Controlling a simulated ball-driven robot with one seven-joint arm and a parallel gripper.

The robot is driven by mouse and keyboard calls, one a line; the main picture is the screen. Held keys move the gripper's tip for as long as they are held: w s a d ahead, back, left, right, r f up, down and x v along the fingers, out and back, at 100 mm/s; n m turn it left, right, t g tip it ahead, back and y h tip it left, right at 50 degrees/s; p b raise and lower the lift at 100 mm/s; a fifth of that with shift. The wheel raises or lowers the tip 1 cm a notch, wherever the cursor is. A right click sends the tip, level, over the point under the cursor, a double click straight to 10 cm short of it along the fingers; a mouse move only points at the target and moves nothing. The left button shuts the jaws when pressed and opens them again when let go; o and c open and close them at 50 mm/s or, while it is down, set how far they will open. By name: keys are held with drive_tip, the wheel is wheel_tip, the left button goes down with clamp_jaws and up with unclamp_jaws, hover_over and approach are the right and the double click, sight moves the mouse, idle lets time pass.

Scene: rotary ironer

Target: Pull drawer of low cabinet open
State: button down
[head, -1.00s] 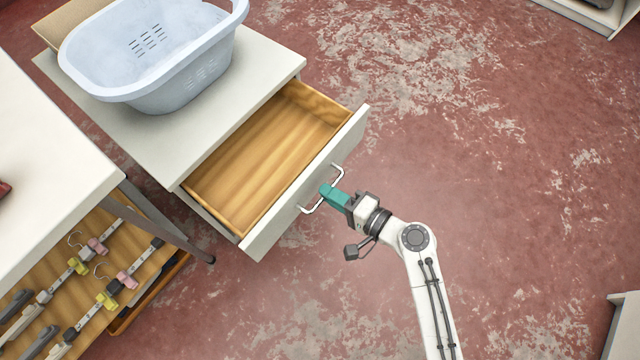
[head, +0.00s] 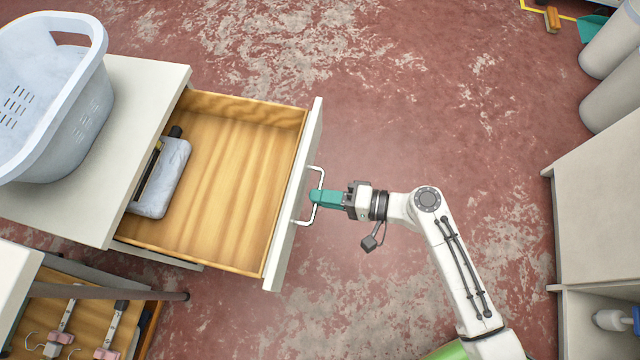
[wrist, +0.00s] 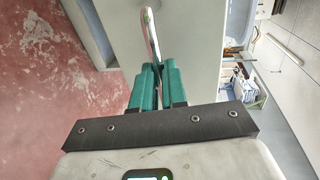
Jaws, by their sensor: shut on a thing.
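The low cabinet (head: 150,85) stands at the left in the head view, with a pale top. Its drawer (head: 225,190) is pulled well out, showing a bare wooden bottom. A grey-blue flat item (head: 165,180) and a dark object lie inside at the back. The white bar handle (head: 310,219) is on the drawer's front panel. My gripper (head: 315,197), with teal fingers, is shut on the middle of the handle. In the wrist view the handle (wrist: 150,32) runs up from between the teal fingers (wrist: 153,75); the part between them is hidden.
A pale laundry basket (head: 75,115) sits on the cabinet top. A pale cabinet (head: 600,210) and grey cylinders (head: 612,60) stand at the right. The red worn floor (head: 420,120) between is clear.

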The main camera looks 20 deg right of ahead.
drive_tip(key=c, duration=1.2)
unclamp_jaws()
drive_tip(key=p+v, duration=0.2)
drive_tip(key=v, duration=0.8)
drive_tip(key=shift+s+d, duration=0.25)
drive_tip(key=shift+d, duration=0.05)
